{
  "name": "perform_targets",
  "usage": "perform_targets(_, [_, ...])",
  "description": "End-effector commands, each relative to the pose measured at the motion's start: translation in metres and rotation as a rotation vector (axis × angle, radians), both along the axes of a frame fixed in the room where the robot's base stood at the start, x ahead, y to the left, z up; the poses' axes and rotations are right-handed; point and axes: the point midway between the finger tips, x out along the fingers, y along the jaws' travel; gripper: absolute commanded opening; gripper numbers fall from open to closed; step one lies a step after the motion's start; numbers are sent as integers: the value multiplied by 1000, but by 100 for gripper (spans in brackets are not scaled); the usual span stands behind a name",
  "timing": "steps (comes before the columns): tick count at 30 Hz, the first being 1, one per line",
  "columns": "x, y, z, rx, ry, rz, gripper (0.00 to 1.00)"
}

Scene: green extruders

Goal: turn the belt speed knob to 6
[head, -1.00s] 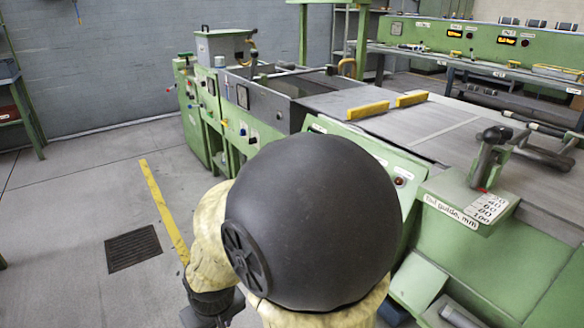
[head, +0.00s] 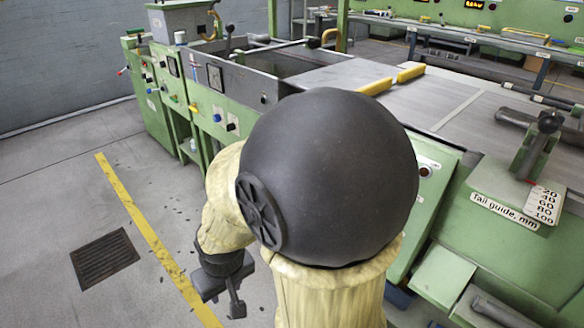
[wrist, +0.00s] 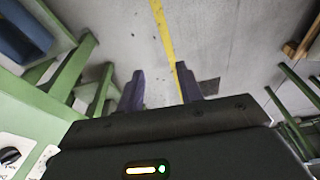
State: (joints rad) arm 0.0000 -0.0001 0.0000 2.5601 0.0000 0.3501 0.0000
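No knob in view can be read as the belt speed knob. A black knob (wrist: 10,156) on a pale panel shows at the lower left edge of the wrist view; its label is unreadable. In the head view, small knobs and buttons, including a blue one (head: 217,118), sit on the green machine front (head: 205,95). My arm hides part of the machine's near panel. My gripper (head: 224,291) hangs low left of my arm, above the floor. In the wrist view its two dark fingers (wrist: 160,88) stand apart with nothing between them.
A lever with a black ball stands on the tail guide block (head: 505,198) at right. Yellow bars (head: 411,72) lie on the grey machine top. Open floor with a yellow line (head: 140,223) and a drain grate (head: 105,260) is at left. Green legs (wrist: 70,72) stand near my gripper.

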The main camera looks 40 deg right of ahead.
Motion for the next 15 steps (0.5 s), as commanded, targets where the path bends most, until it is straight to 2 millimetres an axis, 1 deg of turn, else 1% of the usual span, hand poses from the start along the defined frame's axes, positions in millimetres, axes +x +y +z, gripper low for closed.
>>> perform_targets(2, [0, 0, 0, 0, 0, 0, 36])
perform_targets(3, [0, 0, 0, 0, 0, 0, 40])
perform_targets(5, [1, 0, 0, 1, -2, -1, 52])
perform_targets(6, [3, 1, 1, 4, -8, -4, 55])
perform_targets(8, [9, 2, 1, 11, -22, -13, 55])
perform_targets(11, [30, 5, 2, 33, -75, -44, 55])
perform_targets(14, [62, 6, 3, 51, -160, -102, 55])
perform_targets(15, [76, 4, 3, 53, -202, -133, 55])
